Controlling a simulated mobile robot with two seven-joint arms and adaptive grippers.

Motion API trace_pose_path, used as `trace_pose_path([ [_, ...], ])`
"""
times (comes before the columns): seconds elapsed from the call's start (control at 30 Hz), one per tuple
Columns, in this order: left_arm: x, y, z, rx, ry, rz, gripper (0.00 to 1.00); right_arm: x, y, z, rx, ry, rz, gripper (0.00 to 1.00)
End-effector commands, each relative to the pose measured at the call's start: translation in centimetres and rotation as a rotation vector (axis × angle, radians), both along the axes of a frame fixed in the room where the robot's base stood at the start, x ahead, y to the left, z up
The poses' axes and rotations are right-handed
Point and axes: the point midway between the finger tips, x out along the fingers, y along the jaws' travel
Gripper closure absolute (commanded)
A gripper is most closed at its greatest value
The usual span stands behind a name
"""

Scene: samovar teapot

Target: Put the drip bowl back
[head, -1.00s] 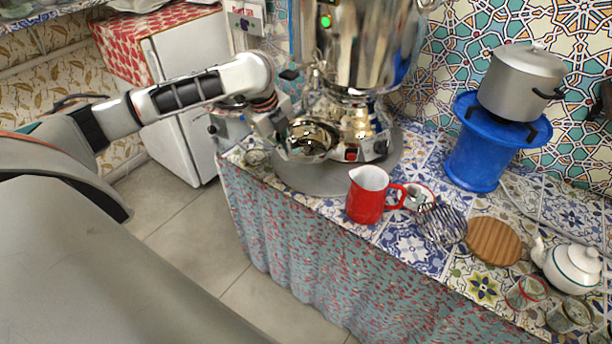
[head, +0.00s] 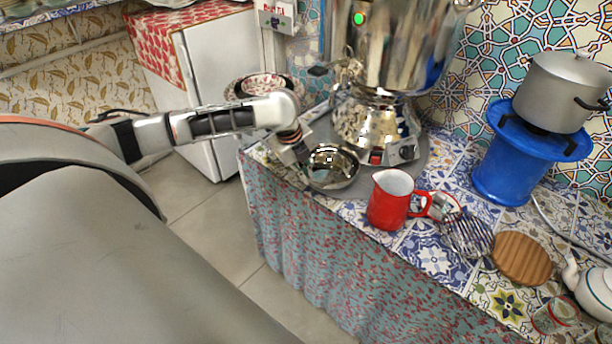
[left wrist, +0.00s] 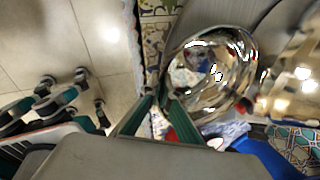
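The drip bowl (head: 333,170) is a shiny round metal bowl, mouth up, at the front left of the samovar (head: 375,120) in the head view. My left gripper (head: 303,157) meets the bowl's left rim. In the left wrist view the fingers (left wrist: 160,108) close together at the rim of the bowl (left wrist: 212,72), so the gripper appears shut on it. The exact contact is partly hidden. The bowl overlaps the front edge of the grey round tray (head: 424,152) in the picture; I cannot tell whether it touches it. My right gripper is out of view.
A red jug (head: 388,205) stands close to the right of the bowl. The counter's front edge lies just below the bowl.

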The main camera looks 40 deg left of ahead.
Motion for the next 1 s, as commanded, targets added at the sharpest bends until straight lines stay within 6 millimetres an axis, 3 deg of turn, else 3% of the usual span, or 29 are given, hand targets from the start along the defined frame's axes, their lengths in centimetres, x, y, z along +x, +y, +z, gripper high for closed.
trace_pose_path([
  [0.27,0.1,0.0,0.0,0.0,-0.002,0.001,1.0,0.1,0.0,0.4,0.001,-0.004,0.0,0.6],
  [0.33,0.1,0.0,-0.1,0.001,-0.001,0.0,0.8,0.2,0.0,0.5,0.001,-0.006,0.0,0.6],
  [0.37,0.0,0.0,-0.1,0.001,-0.001,0.0,0.79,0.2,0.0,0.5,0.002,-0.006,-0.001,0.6],
  [0.73,0.1,0.0,0.1,0.0,-0.002,0.0,0.79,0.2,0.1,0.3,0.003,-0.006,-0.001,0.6],
  [0.87,-0.2,0.3,1.6,0.003,-0.004,0.001,0.79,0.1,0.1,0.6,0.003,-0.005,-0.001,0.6],
  [1.0,-0.9,0.5,4.3,0.003,-0.005,0.0,0.79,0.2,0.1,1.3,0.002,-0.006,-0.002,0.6],
])
